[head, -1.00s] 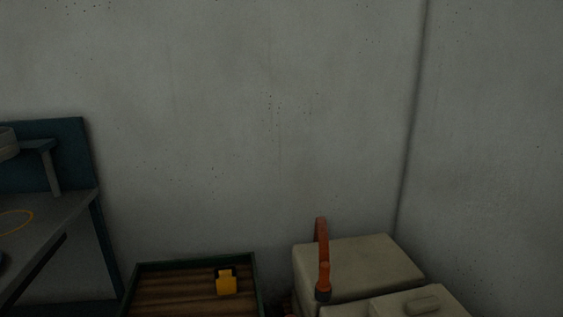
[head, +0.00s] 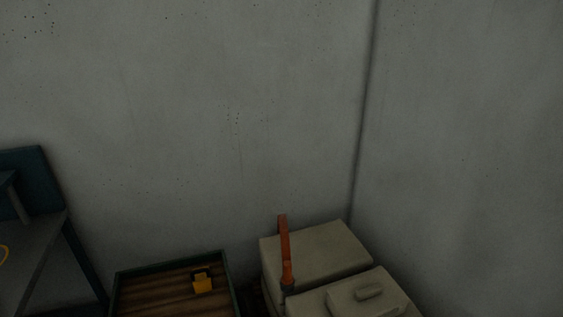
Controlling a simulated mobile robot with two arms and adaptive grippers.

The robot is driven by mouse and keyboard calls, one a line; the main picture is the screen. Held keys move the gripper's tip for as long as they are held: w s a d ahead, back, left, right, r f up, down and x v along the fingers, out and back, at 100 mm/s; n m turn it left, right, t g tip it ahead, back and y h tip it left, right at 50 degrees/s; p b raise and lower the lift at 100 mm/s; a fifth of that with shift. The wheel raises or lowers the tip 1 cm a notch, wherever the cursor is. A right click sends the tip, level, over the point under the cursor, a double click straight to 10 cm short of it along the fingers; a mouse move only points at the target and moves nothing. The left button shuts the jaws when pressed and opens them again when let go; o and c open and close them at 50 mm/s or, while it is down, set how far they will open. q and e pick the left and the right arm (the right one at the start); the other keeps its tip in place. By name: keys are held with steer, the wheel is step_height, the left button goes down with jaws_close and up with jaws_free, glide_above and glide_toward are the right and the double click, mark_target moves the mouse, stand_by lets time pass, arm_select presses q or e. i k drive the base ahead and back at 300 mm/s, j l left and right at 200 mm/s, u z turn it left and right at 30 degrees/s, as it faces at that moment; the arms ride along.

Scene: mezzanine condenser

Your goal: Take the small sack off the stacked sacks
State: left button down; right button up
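The stacked sacks (head: 313,249) are pale, blocky and beige, standing in the corner at the bottom of the head view. Neither of my grippers shows.
A blue-grey bench (head: 36,247) is at the far left. Bare walls meet in a corner behind the sacks.

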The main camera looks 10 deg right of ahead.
mark_target(375, 294)
steer(key=l, duration=0.65)
steer(key=i+l+z, duration=0.1)
steer(key=l, duration=0.5)
